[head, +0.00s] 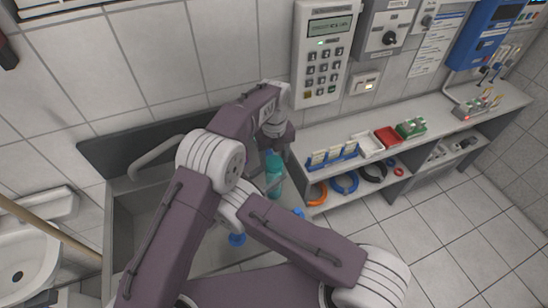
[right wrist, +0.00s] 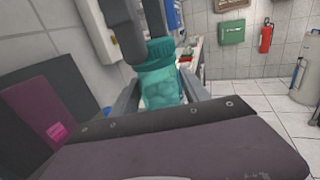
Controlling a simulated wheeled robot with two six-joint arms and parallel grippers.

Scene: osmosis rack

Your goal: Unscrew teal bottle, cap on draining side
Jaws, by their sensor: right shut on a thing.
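The teal bottle (head: 275,182) is upright over the sink unit, partly hidden by my arms. In the right wrist view its ribbed teal cap (right wrist: 161,50) is on top of the translucent body (right wrist: 160,87). My right gripper (right wrist: 162,98) is shut on the bottle body, one finger on each side. My left gripper (head: 277,148) points down from above at the bottle's top. Its dark fingers (right wrist: 142,42) show close at the cap in the right wrist view; whether they grip it is unclear. The sink unit's draining side is mostly hidden by my arms.
The sink basin (head: 140,225) lies left of the bottle. Blue-topped items (head: 237,240) show below my arms. A shelf bench (head: 330,133) on the right holds a blue rack (head: 333,156), a red tray (head: 387,137) and a green rack (head: 411,128). The tiled floor on the right is clear.

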